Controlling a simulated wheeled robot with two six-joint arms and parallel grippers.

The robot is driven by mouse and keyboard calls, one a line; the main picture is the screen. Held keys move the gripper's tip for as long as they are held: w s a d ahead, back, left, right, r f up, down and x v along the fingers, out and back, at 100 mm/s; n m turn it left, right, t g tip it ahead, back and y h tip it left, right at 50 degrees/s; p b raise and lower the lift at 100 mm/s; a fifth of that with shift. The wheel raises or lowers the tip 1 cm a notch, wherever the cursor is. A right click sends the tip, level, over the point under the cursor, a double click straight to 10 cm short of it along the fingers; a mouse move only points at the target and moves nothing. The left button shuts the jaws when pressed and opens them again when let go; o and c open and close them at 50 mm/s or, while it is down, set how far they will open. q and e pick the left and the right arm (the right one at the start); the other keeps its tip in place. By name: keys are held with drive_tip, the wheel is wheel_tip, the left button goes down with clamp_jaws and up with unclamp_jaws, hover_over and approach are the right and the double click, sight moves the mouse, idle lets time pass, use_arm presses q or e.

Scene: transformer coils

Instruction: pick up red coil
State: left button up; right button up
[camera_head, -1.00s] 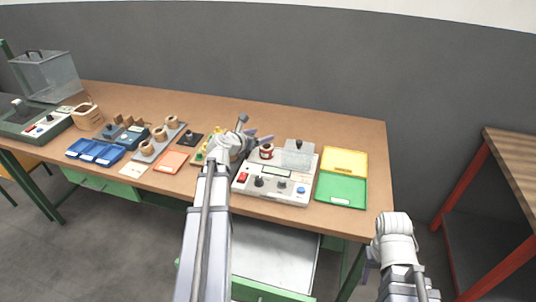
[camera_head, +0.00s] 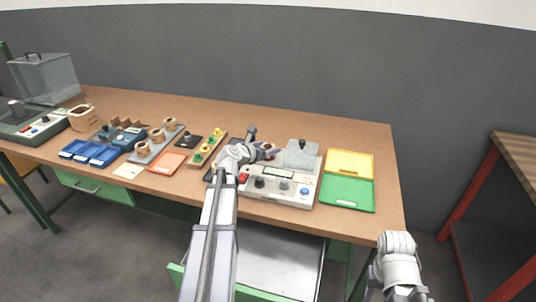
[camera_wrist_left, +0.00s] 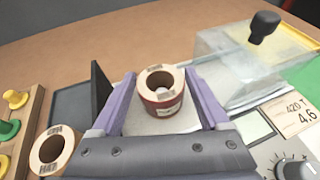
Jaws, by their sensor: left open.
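The red coil (camera_wrist_left: 163,104), a cream ring with a dark red band, stands upright on the pale tester in the left wrist view. My left gripper (camera_wrist_left: 160,76) is open, with one purple finger on each side of the coil; I cannot tell whether they touch it. In the head view the gripper (camera_head: 267,153) is at the tester's left part and largely covers the coil (camera_head: 270,147). My right arm is at the lower right of the head view, off the table; its fingers do not show clearly.
The tester (camera_head: 275,195) has knobs in front and a clear cover (camera_wrist_left: 235,65) right of the coil. Another coil (camera_wrist_left: 52,150) is left of the gripper. A yellow and green tray (camera_head: 347,192) is at the right. Blue bins (camera_head: 92,151) and coil holders are at the left.

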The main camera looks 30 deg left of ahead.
sight(270, 146)
use_arm(q)
drive_tip(key=b+x, duration=0.1)
drive_tip(key=x, duration=0.2)
drive_tip(key=shift+w+f, duration=0.2)
drive_tip(key=shift+w, duration=0.1)
drive_tip(key=shift+r, duration=0.1)
drive_tip(key=shift+c, duration=0.3)
drive_tip(key=c, duration=1.1)
drive_tip(key=shift+c, duration=0.2)
